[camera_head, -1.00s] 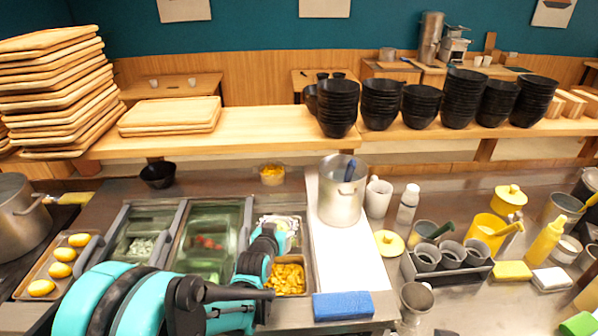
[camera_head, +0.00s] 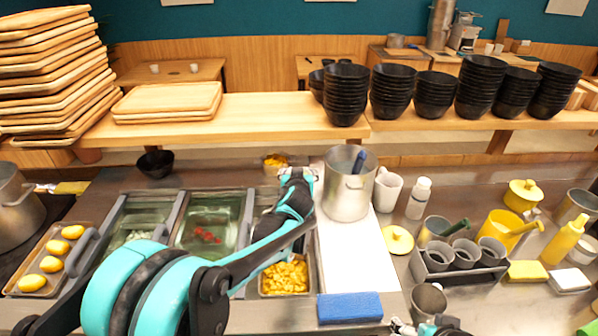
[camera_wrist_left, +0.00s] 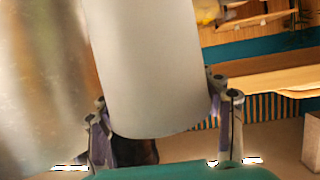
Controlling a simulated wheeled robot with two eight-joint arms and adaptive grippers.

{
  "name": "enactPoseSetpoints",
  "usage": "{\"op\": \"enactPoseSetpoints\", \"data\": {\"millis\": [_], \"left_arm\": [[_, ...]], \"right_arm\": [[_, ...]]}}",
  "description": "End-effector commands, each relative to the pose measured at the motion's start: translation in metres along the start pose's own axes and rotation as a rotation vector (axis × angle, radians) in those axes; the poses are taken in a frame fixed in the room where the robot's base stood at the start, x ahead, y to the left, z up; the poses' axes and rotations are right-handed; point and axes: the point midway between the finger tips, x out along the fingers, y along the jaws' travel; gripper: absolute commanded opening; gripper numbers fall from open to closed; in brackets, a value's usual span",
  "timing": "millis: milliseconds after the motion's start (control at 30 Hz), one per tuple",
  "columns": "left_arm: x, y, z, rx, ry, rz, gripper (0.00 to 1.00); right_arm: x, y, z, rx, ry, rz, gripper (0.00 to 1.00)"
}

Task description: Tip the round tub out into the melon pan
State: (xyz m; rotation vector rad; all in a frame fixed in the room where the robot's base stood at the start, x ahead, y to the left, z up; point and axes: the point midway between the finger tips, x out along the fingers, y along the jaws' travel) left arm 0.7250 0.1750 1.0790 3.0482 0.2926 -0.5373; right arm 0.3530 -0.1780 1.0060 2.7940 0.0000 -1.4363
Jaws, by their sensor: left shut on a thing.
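The round tub (camera_head: 275,160) with orange-yellow pieces stands on the counter behind the sunken pans, left of the tall pot. My left gripper (camera_head: 297,174) is at its front right side. In the left wrist view the pale, smooth wall of the tub (camera_wrist_left: 150,70) fills the space between the two fingers (camera_wrist_left: 160,125), which are shut on it. Its contents do not show there. The melon pan (camera_head: 284,277) holds orange-yellow cubes, below my left forearm, which hides part of the pans behind it. A small part of my right gripper (camera_head: 425,327) shows at the bottom edge.
A tall metal pot (camera_head: 348,190) stands close to the right of my left gripper. A pan with red pieces (camera_head: 208,225) lies to the left. A white board (camera_head: 355,260) and a blue sponge (camera_head: 350,307) lie right of the melon pan. A black bowl (camera_head: 156,163) stands back left.

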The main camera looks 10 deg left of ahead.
Motion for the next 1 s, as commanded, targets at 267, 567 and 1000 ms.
{"op": "enactPoseSetpoints", "data": {"millis": [267, 567, 1000], "left_arm": [[0.004, -0.001, 0.011, -0.029, -0.008, 0.009, 0.25], [0.003, 0.0, 0.008, -0.336, -0.1, 0.119, 0.25], [0.01, -0.005, 0.022, -0.757, -0.226, 0.273, 0.25]], "right_arm": [[0.006, 0.0, 0.005, 0.0, 0.0, 0.0, 0.88], [-0.005, 0.0, -0.004, 0.0, 0.0, 0.0, 0.88], [0.006, 0.0, 0.004, 0.0, 0.0, 0.0, 0.88]]}}
